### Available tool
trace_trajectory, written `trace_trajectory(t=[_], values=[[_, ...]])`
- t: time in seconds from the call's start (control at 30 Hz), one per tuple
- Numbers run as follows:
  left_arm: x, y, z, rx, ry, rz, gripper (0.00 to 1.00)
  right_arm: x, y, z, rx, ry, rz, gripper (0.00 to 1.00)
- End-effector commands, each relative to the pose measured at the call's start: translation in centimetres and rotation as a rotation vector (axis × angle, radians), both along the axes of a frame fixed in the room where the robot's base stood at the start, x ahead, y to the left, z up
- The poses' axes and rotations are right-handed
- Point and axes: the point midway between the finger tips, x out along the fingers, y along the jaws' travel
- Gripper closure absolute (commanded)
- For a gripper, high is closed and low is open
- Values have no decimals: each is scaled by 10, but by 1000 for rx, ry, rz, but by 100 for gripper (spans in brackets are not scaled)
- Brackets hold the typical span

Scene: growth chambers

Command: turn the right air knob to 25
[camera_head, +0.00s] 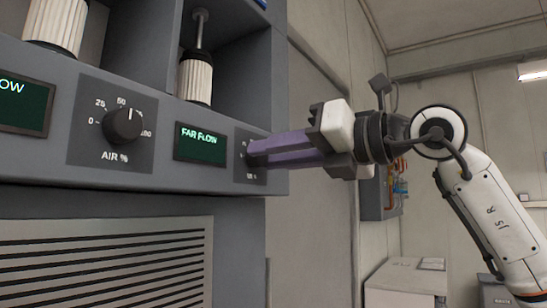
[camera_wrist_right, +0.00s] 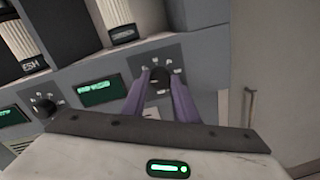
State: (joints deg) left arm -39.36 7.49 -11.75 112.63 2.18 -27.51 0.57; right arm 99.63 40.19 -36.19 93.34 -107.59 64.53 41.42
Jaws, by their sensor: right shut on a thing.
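The right air knob (camera_wrist_right: 159,82) is a dark round knob on a dark dial plate at the right end of the panel. In the wrist view it sits between the two purple fingers of my right gripper (camera_wrist_right: 161,84), which are shut on it. In the head view my right gripper (camera_head: 256,152) reaches in from the right, and its fingers hide most of the knob and its scale. The knob's pointer and exact setting cannot be read. My left gripper is not in view.
Another air knob (camera_head: 123,124) with its own scale is further left, its pointer up. A green display reading "FAR FLOW" (camera_head: 201,144) lies between the knobs. White ribbed cylinders (camera_head: 195,78) stand in recesses above. A louvred vent (camera_head: 105,265) is below. Free room lies right of the cabinet.

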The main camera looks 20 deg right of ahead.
Motion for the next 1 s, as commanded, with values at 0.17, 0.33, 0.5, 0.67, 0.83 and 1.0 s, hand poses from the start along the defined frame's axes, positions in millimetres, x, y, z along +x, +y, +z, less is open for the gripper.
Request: trace_trajectory(t=[0.17, 0.33, 0.5, 0.67, 0.83, 1.0], values=[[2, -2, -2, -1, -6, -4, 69, 0, -1, -1, 120, 92, -1, 96], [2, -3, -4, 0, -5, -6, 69, 0, -1, 0, 231, 179, -2, 96], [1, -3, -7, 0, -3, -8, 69, 0, -1, 0, 327, 253, -2, 96], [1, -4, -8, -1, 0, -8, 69, 0, -1, 1, 393, 305, -2, 96], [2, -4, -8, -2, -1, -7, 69, 1, -2, 1, 438, 340, -1, 96], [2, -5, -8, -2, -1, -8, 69, 1, -2, 1, 458, 355, -1, 96]])
